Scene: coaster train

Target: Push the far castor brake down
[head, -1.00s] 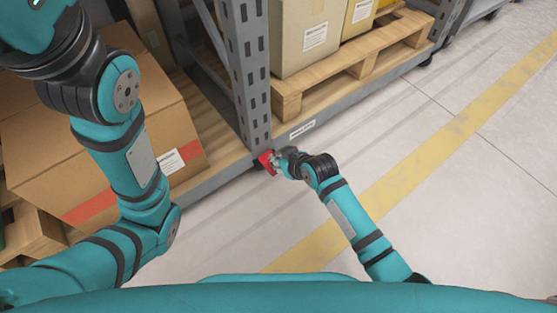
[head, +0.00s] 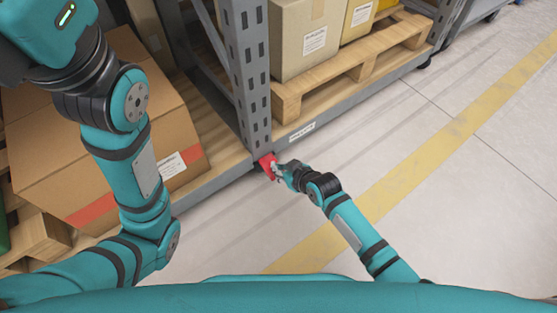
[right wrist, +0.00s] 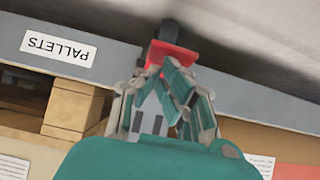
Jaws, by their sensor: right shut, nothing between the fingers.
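A red castor brake pedal (head: 267,164) sticks out at the foot of the grey shelf post. It also shows in the right wrist view (right wrist: 176,54), just below a dark castor wheel (right wrist: 170,31). My right gripper (head: 277,171) is shut and empty, with its fingertips at the pedal. In the right wrist view the fingertips (right wrist: 168,66) overlap the pedal's edge, and they partly hide it. I cannot tell whether they press on it. My left arm stands at the left, and its fingers are out of view.
A grey shelf beam (head: 360,101) with a "PALLETS" label (right wrist: 58,43) runs beside the post. A wooden pallet (head: 352,70) with boxes (head: 303,38) stands on the shelf. A large carton (head: 120,150) is at the left. The floor (head: 470,200) to the right is clear.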

